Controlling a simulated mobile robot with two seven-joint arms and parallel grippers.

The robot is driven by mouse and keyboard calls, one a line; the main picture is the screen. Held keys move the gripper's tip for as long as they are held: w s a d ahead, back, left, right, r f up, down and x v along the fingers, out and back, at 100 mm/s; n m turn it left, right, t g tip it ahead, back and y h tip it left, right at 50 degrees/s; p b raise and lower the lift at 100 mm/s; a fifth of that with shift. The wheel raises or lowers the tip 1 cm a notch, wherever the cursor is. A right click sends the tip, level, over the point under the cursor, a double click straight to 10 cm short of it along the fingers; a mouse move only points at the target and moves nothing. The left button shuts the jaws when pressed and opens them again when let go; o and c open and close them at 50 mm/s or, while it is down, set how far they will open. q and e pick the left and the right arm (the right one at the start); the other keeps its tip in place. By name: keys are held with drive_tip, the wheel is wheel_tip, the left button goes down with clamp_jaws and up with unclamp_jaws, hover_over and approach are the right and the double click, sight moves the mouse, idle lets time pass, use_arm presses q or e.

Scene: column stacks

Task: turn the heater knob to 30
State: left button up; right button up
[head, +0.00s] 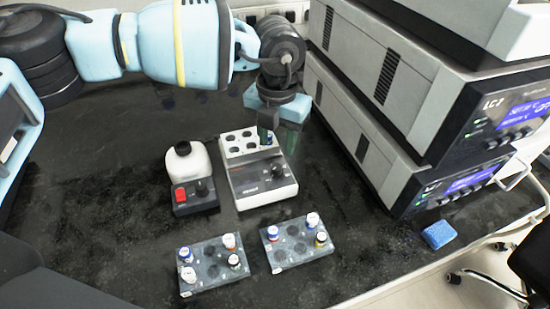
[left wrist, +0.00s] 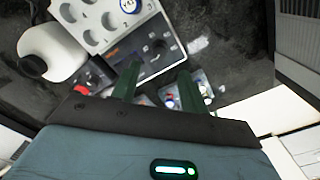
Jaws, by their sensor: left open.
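The heater (head: 258,186) is a white block with round wells on top and a dark front panel carrying a black knob (head: 278,171). One blue-marked vial (left wrist: 130,5) sits in a well. My left gripper (head: 280,139) is open, pointing down over the heater's right rear side, behind the knob in the head view. In the left wrist view its two green fingers (left wrist: 156,82) are apart with nothing gripped, and the knob (left wrist: 158,47) shows beyond them. The knob's scale is too small to read. My right gripper is out of view.
Two grey racks (head: 213,263) (head: 302,247) with capped vials lie in front. Stacked instruments (head: 385,110) rise on the right. A blue sponge (head: 438,235) lies near the edge.

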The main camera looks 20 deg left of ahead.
sight(276, 167)
use_arm(q)
drive_tip(key=shift+f, duration=0.4)
wheel_tip(276, 167, down, 6)
drive_tip(key=shift+r, duration=0.1)
drive_tip(key=shift+f, duration=0.6)
clamp_jaws()
